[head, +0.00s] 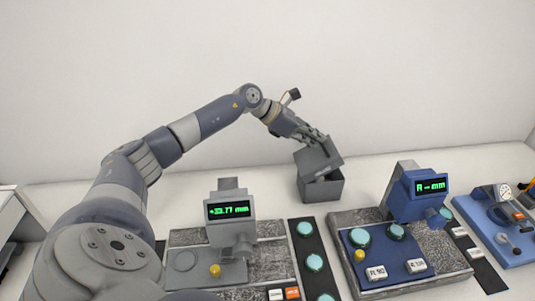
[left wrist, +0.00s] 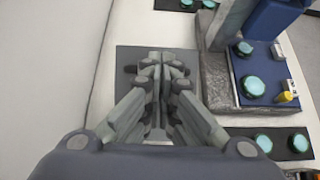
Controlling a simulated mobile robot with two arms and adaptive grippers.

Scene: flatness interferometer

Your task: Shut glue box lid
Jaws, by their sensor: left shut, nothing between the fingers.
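The glue box (head: 322,190) is a dark grey box on the bench near the back wall. Its grey lid (head: 318,160) is partly open and tilted over the box, with a gap showing at the front. My left gripper (head: 322,139) is shut and empty, just above the lid's upper edge; I cannot tell whether it touches. In the left wrist view my left gripper (left wrist: 160,62) points over a flat grey panel, which looks like the lid (left wrist: 127,58). The fingers hide part of it. My right gripper is not in view.
A grey gauge (head: 228,228) with a green display stands in front and left. A blue gauge (head: 415,205) on a granite plate is to the right. Dark strips with teal discs (head: 305,228) lie between. The white wall (head: 400,80) is close behind the box.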

